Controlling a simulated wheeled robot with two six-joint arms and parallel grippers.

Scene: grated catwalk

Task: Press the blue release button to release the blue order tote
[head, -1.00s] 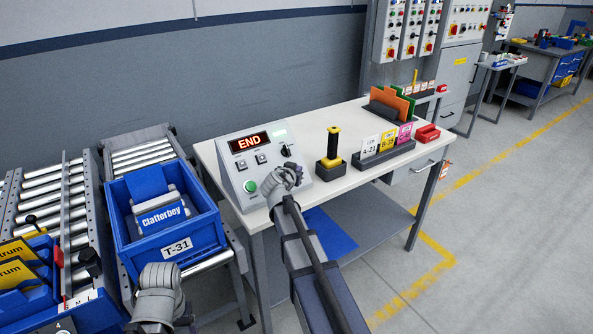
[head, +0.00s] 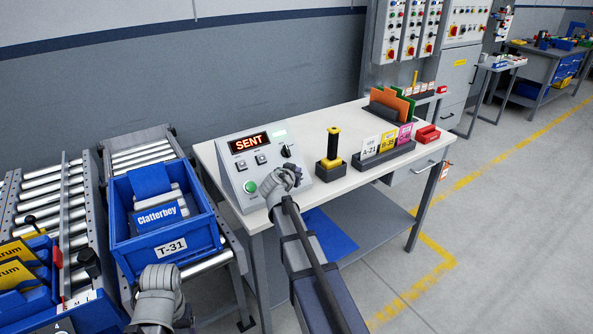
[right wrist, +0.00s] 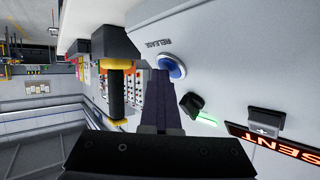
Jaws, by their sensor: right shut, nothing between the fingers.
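The blue release button (right wrist: 172,67) is a round blue cap in a pale ring beside the word RELEASE on the grey control panel (head: 237,177). My right gripper (head: 285,178) is at the panel's lower right and hides the button in the head view. In the right wrist view its shut, empty dark fingers (right wrist: 158,78) end right at the button's edge; I cannot tell if they touch it. The blue order tote (head: 135,250), labelled T-31, sits on rollers left of the bench, holding a Clatterbey package (head: 158,216). My left gripper (head: 160,295) is low in front of the tote, its fingers not clear.
The panel display (head: 249,142) reads SENT. A green button (head: 250,187) is at the panel's lower left. A black-and-yellow handle (head: 333,145) stands in a holder right of the panel, with label cards (head: 388,142) beyond. A roller conveyor (head: 45,190) lies at far left.

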